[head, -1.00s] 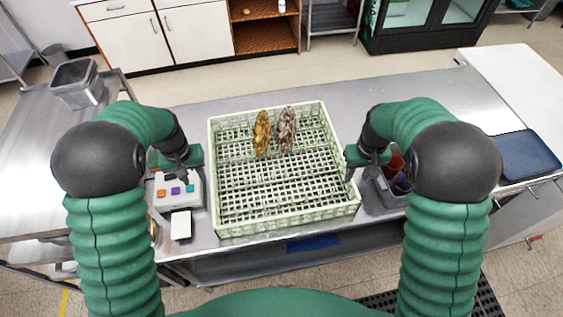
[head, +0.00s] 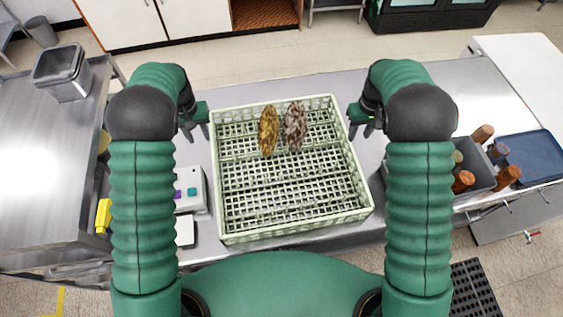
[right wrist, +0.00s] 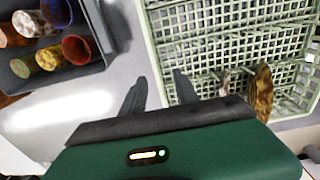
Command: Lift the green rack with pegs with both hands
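The pale green rack (head: 232,226) stands flat on the metal counter, with a grid floor. Two oval plates, one golden-brown (head: 268,131) and one mottled brown-white (head: 295,126), stand upright near its far side. My left gripper (head: 196,132) is beside the rack's far left corner; its fingers look spread. My right gripper (head: 360,128) is beside the far right part of the rim. In the right wrist view its two fingers (right wrist: 160,90) are apart and empty, with the rack's side wall (right wrist: 153,45) appearing between them. I cannot tell whether either touches the rack.
A white device with coloured buttons (head: 189,190) sits close left of the rack. A grey bin with brown cups (head: 480,181) and a blue tray (head: 530,158) are at right. A metal container (head: 62,72) is at far left. Counter behind the rack is clear.

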